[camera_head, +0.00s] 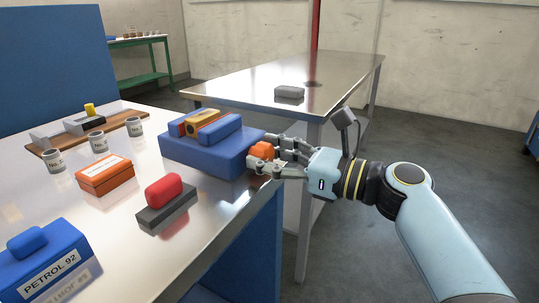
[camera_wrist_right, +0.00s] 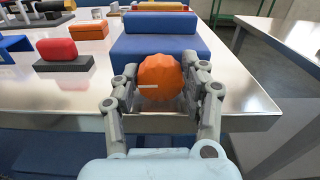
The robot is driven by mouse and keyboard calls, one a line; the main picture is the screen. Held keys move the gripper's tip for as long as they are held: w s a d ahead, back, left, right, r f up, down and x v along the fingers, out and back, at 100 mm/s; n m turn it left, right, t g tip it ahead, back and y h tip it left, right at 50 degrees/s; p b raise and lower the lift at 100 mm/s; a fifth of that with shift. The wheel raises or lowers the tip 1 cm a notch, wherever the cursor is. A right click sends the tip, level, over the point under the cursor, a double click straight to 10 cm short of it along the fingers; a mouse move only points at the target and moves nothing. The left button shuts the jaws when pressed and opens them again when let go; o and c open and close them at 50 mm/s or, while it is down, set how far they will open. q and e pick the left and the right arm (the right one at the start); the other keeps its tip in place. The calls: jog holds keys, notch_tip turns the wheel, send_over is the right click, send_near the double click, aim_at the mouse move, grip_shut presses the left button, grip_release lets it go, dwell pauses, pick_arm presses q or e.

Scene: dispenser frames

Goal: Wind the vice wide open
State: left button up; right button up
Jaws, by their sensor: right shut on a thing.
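The vice (camera_head: 205,152) is a blue block with two raised blue jaws on top, at the table's right edge in the head view. A yellow-orange piece (camera_head: 201,117) sits between the jaws. An orange knob (camera_head: 262,150) sticks out of the vice's right side. My right gripper (camera_head: 270,155) is shut on this knob, with a finger on each side. In the right wrist view the orange knob (camera_wrist_right: 160,78) fills the space between the fingers, with a white line on its face. The blue vice body (camera_wrist_right: 160,48) stands behind it. My left gripper is not in view.
On the same table (camera_head: 130,218) are a red-topped grey block (camera_head: 166,200), an orange box (camera_head: 105,174), several grey cups and a blue PETROL 92 block (camera_head: 45,262). A second metal table (camera_head: 300,80) with a grey block (camera_head: 289,92) stands behind.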

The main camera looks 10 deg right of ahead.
jog(key=shift+c, duration=1.4)
jog(key=n, duration=0.5)
jog(key=shift+s+n+b, duration=0.1)
jog(key=shift+n+b, duration=0.2)
jog(key=shift+b, duration=0.05)
jog(key=o, duration=1.2)
